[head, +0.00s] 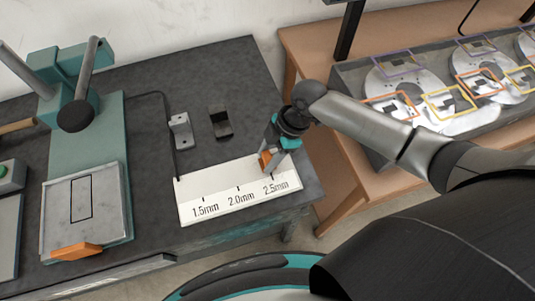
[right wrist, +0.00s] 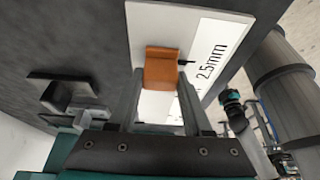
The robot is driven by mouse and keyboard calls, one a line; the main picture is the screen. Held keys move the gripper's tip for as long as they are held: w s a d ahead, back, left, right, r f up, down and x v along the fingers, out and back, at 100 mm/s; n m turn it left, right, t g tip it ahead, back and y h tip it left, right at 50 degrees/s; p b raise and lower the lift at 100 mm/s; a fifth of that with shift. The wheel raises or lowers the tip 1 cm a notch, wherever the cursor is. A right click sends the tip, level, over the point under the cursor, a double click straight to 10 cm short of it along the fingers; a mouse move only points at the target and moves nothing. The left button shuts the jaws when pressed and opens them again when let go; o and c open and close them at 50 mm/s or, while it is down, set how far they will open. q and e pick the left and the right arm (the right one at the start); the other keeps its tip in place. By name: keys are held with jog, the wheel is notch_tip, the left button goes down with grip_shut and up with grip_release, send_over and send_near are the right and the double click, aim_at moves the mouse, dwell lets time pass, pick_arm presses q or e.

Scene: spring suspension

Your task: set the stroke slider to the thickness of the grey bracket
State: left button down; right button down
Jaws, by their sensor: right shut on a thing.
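The stroke slider is an orange block (head: 265,160) on a white scale plate (head: 226,196) marked 1.5mm, 2.0mm and 2.5mm. The slider sits near the 2.5mm mark, and it also shows in the right wrist view (right wrist: 162,68). My right gripper (head: 271,163) is shut on the slider, with one finger on each side of it (right wrist: 160,82). A light grey bracket (head: 180,131) with a hole stands on the dark table behind the scale. A darker bracket (head: 220,121) lies to its right. My left gripper is not in view.
A teal press (head: 113,150) with levers stands at the left, with an orange piece (head: 76,251) at its front. A thin dark rod (head: 170,130) rises by the scale's left end. A wooden table (head: 318,140) at the right holds a grey tray (head: 352,88) of round discs.

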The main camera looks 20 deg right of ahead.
jog(key=shift+a, duration=0.1)
dwell(0.3)
jog(key=a, duration=1.1)
jog(key=a+p, duration=0.1)
jog(key=a, duration=0.5)
jog(key=shift+s, duration=0.3)
jog(key=shift+a, duration=0.6)
jog(key=shift+s, duration=0.1)
jog(key=c, duration=0.8)
grip_release()
jog(key=shift+a, duration=0.1)
jog(key=o, duration=0.4)
jog(key=shift+c, duration=0.2)
jog(key=shift+o, duration=0.6)
jog(key=p+v, duration=0.1)
jog(key=v, duration=1.4)
jog(key=shift+p, duration=0.35)
